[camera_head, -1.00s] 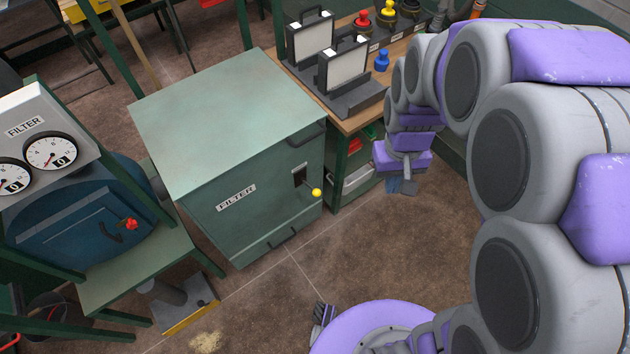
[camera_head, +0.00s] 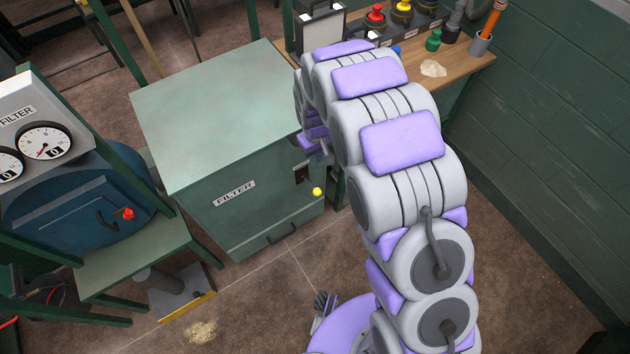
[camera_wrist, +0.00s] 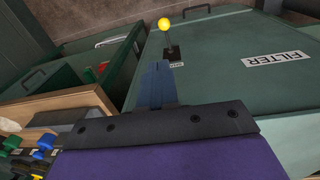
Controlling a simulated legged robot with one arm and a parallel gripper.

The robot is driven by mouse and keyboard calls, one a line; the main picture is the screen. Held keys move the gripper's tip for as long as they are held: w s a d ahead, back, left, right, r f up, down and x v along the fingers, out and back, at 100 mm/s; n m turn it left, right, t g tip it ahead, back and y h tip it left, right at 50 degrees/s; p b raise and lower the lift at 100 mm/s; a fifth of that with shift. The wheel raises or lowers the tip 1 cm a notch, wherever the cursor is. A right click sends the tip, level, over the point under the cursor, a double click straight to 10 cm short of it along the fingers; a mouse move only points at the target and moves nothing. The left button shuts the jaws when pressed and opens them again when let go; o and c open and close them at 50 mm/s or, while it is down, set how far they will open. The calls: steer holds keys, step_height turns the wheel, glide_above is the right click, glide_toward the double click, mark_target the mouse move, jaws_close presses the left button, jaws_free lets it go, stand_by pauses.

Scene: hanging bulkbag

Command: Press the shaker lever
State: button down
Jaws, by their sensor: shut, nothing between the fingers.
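The shaker lever is a short lever with a yellow ball knob (camera_head: 317,191) on the front of the green filter cabinet (camera_head: 215,115), sticking out of a dark slot plate near the right edge. In the wrist view the yellow knob (camera_wrist: 164,24) stands at the top centre, with its dark stem and plate below it. My gripper (camera_wrist: 157,85) is shut and empty, its blue-grey fingers pointing toward the lever, apart from the knob. In the head view my gripper (camera_head: 324,149) is just above and right of the lever, partly hidden by my arm.
A blue filter vessel (camera_head: 75,215) with gauges and a red knob stands at left. A green wall (camera_head: 550,130) bounds the right.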

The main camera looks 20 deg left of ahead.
mark_target(314, 189)
steer(key=shift+w+a+f+n, duration=0.15)
steer(key=shift+a+f+n, duration=0.05)
steer(key=shift+a+f, duration=0.4)
steer(key=shift+w+a+f+n, duration=0.2)
steer(key=shift+a+f, duration=0.25)
steer(key=shift+f, duration=0.25)
steer(key=shift+s+a+f, duration=0.1)
steer(key=shift+a+f, duration=0.05)
steer(key=f+b, duration=0.1)
steer(key=f, duration=0.5)
steer(key=w+f+b, duration=0.1)
steer(key=f, duration=0.6)
steer(key=f+b, duration=0.1)
steer(key=f, duration=0.5)
steer(key=shift+w+d+f, duration=0.2)
steer(key=shift+w+f, duration=0.05)
steer(key=shift+f, duration=0.15)
